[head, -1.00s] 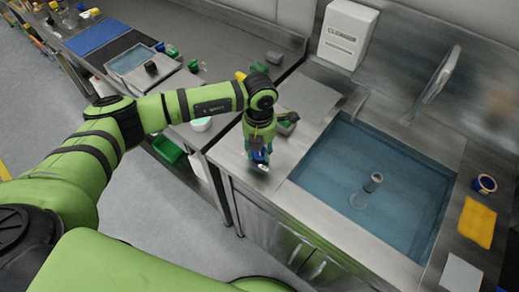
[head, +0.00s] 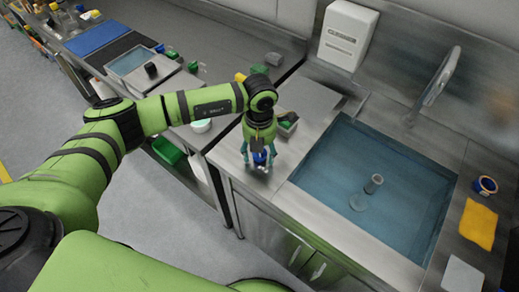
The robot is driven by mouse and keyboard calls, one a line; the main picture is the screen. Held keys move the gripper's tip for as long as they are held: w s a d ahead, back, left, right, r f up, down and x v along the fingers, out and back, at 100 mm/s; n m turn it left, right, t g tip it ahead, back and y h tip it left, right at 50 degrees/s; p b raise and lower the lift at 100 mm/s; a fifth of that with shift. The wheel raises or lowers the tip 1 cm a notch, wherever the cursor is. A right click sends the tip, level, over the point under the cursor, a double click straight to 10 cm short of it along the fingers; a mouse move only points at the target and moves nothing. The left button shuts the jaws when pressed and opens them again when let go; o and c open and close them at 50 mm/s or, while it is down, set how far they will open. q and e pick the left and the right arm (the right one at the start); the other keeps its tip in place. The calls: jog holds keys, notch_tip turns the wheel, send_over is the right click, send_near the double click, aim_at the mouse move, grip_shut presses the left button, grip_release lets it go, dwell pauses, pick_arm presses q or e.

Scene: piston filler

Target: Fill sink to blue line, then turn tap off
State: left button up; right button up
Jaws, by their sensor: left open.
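The sink (head: 318,228) holds blue-tinted water, and a grey standpipe (head: 373,184) rises through the surface in its middle. I cannot make out a blue line on its walls. The curved metal tap (head: 438,78) stands at the back right of the sink, and I cannot tell whether water runs from it. My left gripper (head: 258,166) points down over the steel counter left of the sink. Its fingers are open around a small blue object (head: 260,158), partly hidden between them; I cannot tell whether they touch it. My right gripper is not in view.
A white dispenser (head: 347,34) hangs on the back wall. A small grey box with something green (head: 287,125) sits close behind my left gripper.

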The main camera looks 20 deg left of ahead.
pick_arm(q)
notch_tip(320, 180, up, 12)
dwell(0.6)
